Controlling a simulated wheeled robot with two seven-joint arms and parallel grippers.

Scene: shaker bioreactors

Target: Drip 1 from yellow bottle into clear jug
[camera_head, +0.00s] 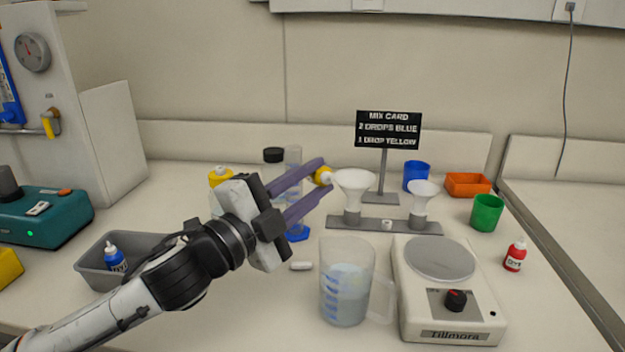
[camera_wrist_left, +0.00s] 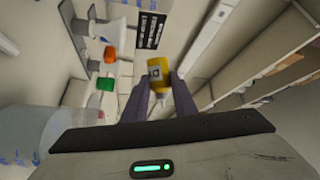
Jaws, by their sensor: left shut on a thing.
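My left gripper (camera_head: 318,178) is shut on the yellow bottle (camera_head: 322,176), which shows as a small yellow piece between the purple fingertips. In the left wrist view the yellow bottle (camera_wrist_left: 156,68) sits between the fingers, with a label on its side and a pale nozzle pointing toward the palm. The clear jug (camera_head: 345,292), with blue marks and pale contents, stands on the bench below and slightly right of the bottle. It also shows in the left wrist view (camera_wrist_left: 58,140), at the lower left. My right gripper is not in view.
A scale (camera_head: 452,300) stands right of the jug. Behind it are white funnels (camera_head: 355,182) on a stand and a mix card (camera_head: 389,130). A grey bin (camera_head: 90,262) holds a blue bottle (camera_head: 114,258). A red bottle (camera_head: 515,256) and green cup (camera_head: 487,212) stand at right.

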